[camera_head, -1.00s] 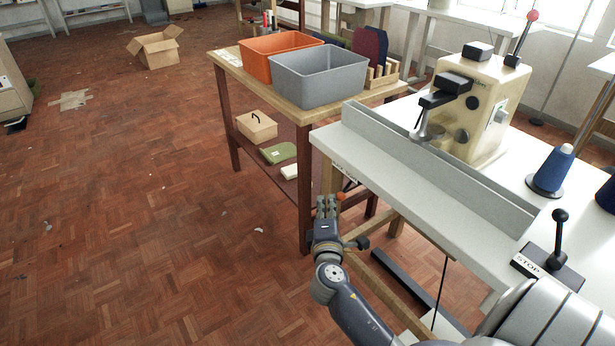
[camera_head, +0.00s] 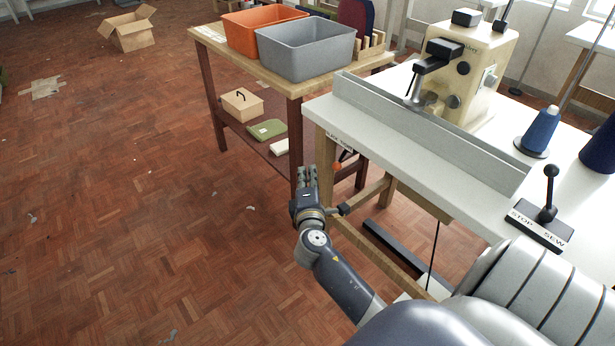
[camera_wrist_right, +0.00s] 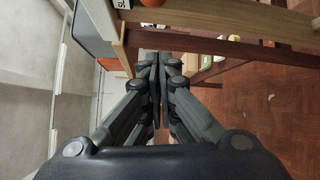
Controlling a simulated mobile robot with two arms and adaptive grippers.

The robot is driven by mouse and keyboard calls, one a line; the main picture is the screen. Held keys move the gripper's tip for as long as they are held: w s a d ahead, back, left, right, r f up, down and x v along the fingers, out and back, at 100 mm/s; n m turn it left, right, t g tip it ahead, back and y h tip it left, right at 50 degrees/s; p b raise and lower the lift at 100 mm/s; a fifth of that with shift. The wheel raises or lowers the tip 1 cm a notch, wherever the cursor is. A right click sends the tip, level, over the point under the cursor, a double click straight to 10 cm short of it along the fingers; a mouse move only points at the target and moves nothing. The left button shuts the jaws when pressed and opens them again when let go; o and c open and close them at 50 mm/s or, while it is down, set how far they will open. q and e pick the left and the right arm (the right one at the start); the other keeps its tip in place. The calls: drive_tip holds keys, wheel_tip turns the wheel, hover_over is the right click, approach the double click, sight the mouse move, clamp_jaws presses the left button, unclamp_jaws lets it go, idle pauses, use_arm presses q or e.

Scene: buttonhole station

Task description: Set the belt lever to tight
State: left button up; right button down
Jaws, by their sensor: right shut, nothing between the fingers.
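The belt lever's orange-red knob (camera_head: 337,166) shows below the front edge of the white sewing table, under a small white label (camera_head: 338,143) that is only partly readable. The lever's shaft is mostly hidden, and I cannot tell its setting. In the right wrist view an orange knob (camera_wrist_right: 152,2) and part of a label (camera_wrist_right: 121,4) show at the top edge. My right gripper (camera_head: 307,173) is shut and empty, just left of the knob in the head view and apart from it. It also shows in the right wrist view (camera_wrist_right: 155,62). My left gripper is out of view.
The white table (camera_head: 415,160) carries a grey rail, a cream machine (camera_head: 465,70), blue thread cones and a separate STOP/SEW lever (camera_head: 548,205). A wooden table (camera_head: 285,88) with orange and grey bins stands behind my gripper. The parquet floor at left is mostly clear.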

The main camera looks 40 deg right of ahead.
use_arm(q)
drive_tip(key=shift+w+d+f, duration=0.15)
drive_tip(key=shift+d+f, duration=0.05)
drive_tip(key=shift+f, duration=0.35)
use_arm(e)
drive_tip(key=d+v, duration=0.1)
drive_tip(key=v, duration=0.8)
drive_tip(key=shift+s+a, duration=0.3)
drive_tip(key=shift+s, duration=0.35)
